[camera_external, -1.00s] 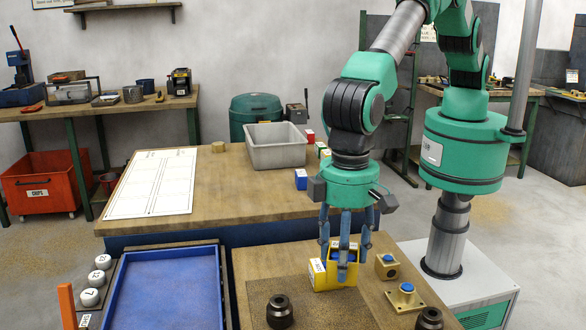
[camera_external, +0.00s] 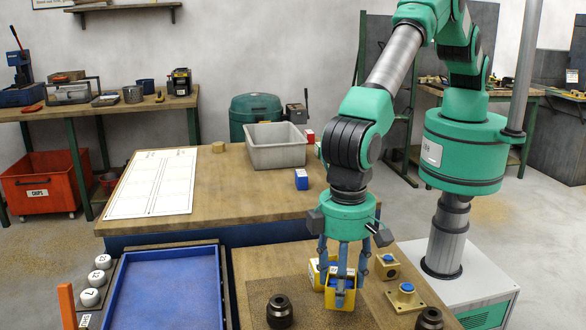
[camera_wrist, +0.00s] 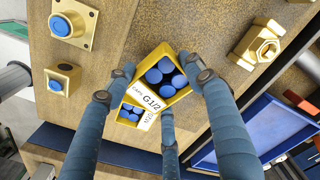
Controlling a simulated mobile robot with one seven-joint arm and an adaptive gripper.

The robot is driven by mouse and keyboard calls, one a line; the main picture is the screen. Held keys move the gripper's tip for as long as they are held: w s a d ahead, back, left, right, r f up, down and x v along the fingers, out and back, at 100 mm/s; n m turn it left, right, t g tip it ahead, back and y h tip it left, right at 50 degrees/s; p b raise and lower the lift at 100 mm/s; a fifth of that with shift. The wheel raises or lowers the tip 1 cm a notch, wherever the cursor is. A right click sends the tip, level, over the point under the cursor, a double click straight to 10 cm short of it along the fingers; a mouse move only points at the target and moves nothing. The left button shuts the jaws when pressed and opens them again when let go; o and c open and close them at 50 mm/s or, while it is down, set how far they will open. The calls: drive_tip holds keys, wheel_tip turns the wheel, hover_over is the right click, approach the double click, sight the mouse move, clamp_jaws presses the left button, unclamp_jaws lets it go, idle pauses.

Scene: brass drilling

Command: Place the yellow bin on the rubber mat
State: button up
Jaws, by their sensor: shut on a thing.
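My gripper (camera_external: 341,283) is shut on a yellow bin (camera_external: 341,300) with blue caps inside. In the wrist view this bin (camera_wrist: 161,76) sits between the fingers, with a white label reading G1/2. A second yellow bin (camera_external: 316,273) stands just behind and left of it; in the wrist view it also holds blue caps (camera_wrist: 130,115). The rubber mat (camera_external: 300,289) is the dark speckled area on the bench top. The held bin appears over the mat's right part in the external view; whether it touches the mat, I cannot tell.
A dark round fitting (camera_external: 280,311) stands on the mat, left of the held bin. Brass blocks with blue caps (camera_external: 387,267) (camera_external: 406,296) and another dark fitting (camera_external: 429,319) are to the right. A blue tray (camera_external: 165,290) lies left of the bench.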

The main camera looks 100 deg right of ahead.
drive_tip(key=shift+f, duration=1.85)
drive_tip(key=shift+f, duration=0.1)
drive_tip(key=o, duration=1.2)
wheel_tip(320, 180, up, 12)
